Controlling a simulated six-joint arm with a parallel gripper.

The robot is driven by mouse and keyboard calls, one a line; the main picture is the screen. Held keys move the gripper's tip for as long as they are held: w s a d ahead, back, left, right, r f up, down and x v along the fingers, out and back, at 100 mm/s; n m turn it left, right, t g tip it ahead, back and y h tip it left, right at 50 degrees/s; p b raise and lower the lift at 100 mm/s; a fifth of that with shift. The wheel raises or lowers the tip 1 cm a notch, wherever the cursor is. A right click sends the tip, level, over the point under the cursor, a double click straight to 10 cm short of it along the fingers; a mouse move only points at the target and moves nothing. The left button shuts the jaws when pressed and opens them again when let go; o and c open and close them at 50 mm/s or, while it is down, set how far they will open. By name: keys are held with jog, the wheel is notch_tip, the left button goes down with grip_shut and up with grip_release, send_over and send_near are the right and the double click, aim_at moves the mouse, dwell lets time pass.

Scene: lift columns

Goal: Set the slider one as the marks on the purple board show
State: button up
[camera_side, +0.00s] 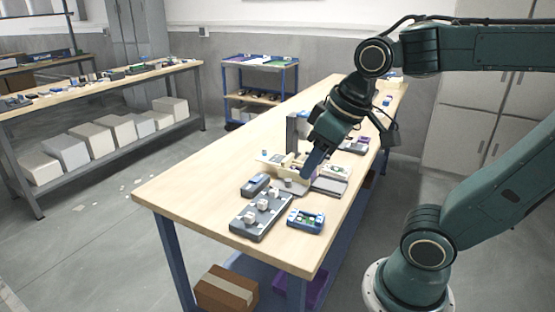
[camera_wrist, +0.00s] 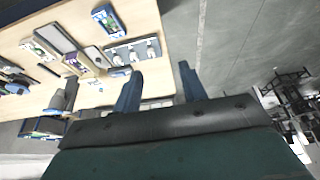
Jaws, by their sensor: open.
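My gripper (camera_side: 316,160) is over the work table in the side view, tilted down, its fingers above the cluster of small devices. In the wrist view its two blue fingers (camera_wrist: 158,80) stand apart with nothing between them. A grey panel with several pale knobs (camera_side: 262,214) lies near the table's front edge; it also shows in the wrist view (camera_wrist: 134,51), beyond the left finger. I cannot tell which part is slider one. A small board with purple on it (camera_wrist: 74,63) lies left of the panel in the wrist view; its marks are too small to read.
A blue box with coloured parts (camera_side: 306,221) lies right of the panel. A small dark-blue device (camera_side: 255,185) lies behind it. A grey upright column (camera_side: 292,132) stands behind the cluster. The table's left side (camera_side: 200,180) is clear.

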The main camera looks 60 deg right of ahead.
jog(key=w+d+f+g, duration=0.2)
jog(key=w, duration=0.8)
jog(key=g, duration=0.3)
send_over(250, 215)
notch_tip(250, 215, down, 7)
jog(key=shift+w+f, duration=0.1)
jog(key=shift+f, duration=6.85)
jog(key=shift+c, duration=0.4)
grip_shut()
